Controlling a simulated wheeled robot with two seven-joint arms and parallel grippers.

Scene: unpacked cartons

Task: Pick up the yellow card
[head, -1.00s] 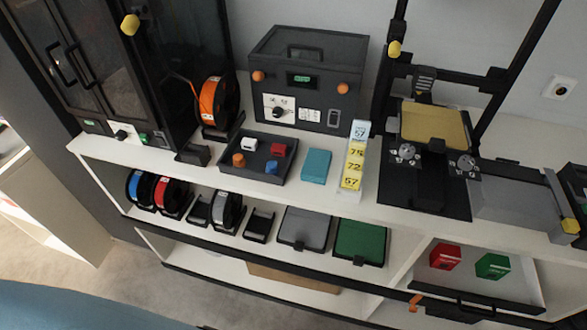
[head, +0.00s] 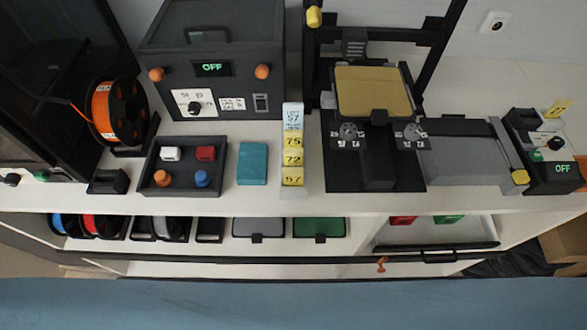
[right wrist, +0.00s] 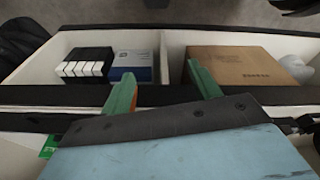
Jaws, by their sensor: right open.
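A clear stand (head: 291,190) on the shelf top holds a column of cards. The top card is pale blue and reads 57. Below it are yellow cards reading 75 (head: 292,140), 72 (head: 292,158) and 57 (head: 292,176). Another small yellow card (head: 557,109) stands at the far right on a dark device. My right gripper (right wrist: 162,82) shows in the right wrist view with its green fingers spread and nothing between them. It is low in front of the lower shelf, away from the cards. My left gripper is not in view.
A teal block (head: 253,163) and a dark tray of buttons (head: 183,187) stand left of the card stand. A printer with a tan plate (head: 373,92) stands close on its right. A drawer (head: 437,245) is partly open below.

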